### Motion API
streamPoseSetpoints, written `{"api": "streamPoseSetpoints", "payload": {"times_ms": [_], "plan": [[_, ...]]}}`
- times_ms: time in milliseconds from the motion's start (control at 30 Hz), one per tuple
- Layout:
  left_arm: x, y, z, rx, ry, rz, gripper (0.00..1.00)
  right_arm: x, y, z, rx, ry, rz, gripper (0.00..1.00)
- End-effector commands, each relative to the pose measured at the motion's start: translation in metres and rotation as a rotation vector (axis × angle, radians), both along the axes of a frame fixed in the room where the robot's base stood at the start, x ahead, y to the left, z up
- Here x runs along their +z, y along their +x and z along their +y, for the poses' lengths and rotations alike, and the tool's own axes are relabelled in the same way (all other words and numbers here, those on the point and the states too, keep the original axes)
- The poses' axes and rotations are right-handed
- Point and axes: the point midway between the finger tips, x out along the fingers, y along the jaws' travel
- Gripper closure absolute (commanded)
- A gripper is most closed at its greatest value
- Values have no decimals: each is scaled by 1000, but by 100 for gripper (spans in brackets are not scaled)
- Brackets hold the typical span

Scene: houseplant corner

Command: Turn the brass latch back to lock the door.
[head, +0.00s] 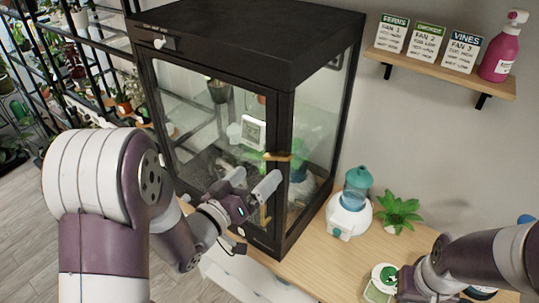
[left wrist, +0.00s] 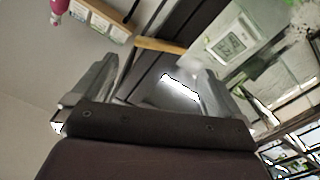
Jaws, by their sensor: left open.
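The brass latch (head: 277,156) is a small bar on the front of the black glass cabinet (head: 290,75). It lies about level across the seam between the glass door (head: 180,100) and the right corner post. The door looks closed. My left gripper (head: 254,179) is open and empty, just below and in front of the latch. In the left wrist view the latch (left wrist: 160,45) shows beyond and between the open fingers of the left gripper (left wrist: 157,82), not touching them. My right gripper (head: 392,281) is low at the right; its fingers are too unclear to read.
A white digital meter (head: 253,133) is on the door glass. A white and teal humidifier (head: 349,212) and a green plant (head: 398,211) stand on the wooden table (head: 312,255), right of the cabinet. A wall shelf (head: 440,72) holds cards and a pink bottle (head: 503,47).

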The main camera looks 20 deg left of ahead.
Motion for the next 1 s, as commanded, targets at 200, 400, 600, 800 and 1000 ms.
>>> {"api": "streamPoseSetpoints", "payload": {"times_ms": [200, 400, 600, 800, 1000], "plan": [[3, 45, -17, -1, 2, 1, 0, 21, 0, 0, 0, 0, 0, 100], [1, 60, -22, 1, 2, 1, 0, 24, 0, 0, 0, 0, 0, 100], [0, 62, -22, 2, 2, 0, 0, 24, 0, 0, 0, 0, 0, 100], [0, 62, -22, 3, 2, 1, 39, 24, 0, 0, 0, 0, 0, 100], [-4, 62, -22, 3, 48, -18, 45, 12, 0, 0, 0, 0, 0, 100]]}}
